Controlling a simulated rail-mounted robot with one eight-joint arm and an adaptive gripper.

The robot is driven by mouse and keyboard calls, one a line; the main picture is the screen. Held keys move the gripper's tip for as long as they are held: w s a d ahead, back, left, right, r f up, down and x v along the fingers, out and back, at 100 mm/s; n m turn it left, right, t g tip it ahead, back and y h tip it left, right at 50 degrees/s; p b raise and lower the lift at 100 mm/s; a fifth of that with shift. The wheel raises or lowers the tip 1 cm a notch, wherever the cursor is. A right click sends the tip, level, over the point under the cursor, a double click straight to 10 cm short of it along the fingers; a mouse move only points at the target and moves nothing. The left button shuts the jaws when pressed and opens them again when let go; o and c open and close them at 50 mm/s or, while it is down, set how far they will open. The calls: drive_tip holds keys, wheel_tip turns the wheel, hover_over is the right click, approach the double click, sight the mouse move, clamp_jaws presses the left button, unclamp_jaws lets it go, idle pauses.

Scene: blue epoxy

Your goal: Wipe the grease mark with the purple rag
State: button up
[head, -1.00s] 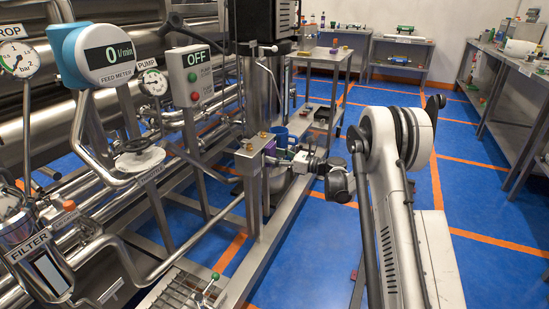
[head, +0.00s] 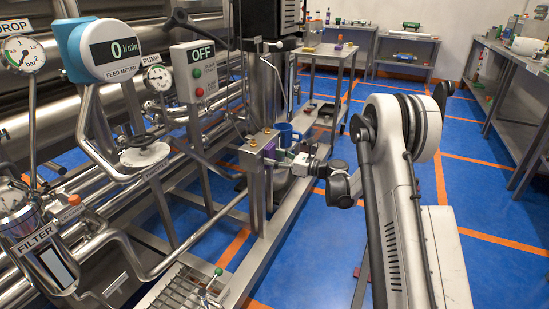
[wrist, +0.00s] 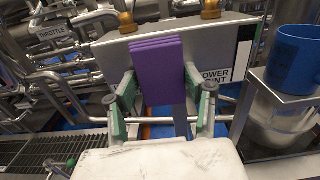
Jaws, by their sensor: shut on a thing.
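The purple rag (wrist: 160,70) is a folded, ribbed block standing upright between the fingers in the wrist view. My gripper (wrist: 160,88) is shut on it, with green-padded fingers on either side. In the head view my gripper (head: 287,160) is beside a grey metal box, with a bit of the purple rag (head: 271,153) showing. In the wrist view the rag is in front of the face of that box, labelled as a power point (wrist: 108,52); I cannot tell whether they touch. No grease mark can be made out.
A blue mug (wrist: 296,58) stands close to the right of the box, also seen in the head view (head: 287,134). The box has brass-coloured knobs on top (wrist: 210,10). Pipes and a floor grating (wrist: 45,152) lie left. Blue floor (head: 320,250) is open to the right.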

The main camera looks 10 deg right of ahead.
drive_tip(key=shift+v, duration=2.95)
drive_tip(key=v, duration=0.3)
drive_tip(key=shift+x, duration=3.5)
drive_tip(key=shift+x, duration=1)
drive_tip(key=shift+w+d, duration=0.1)
drive_tip(key=shift+d, duration=0.05)
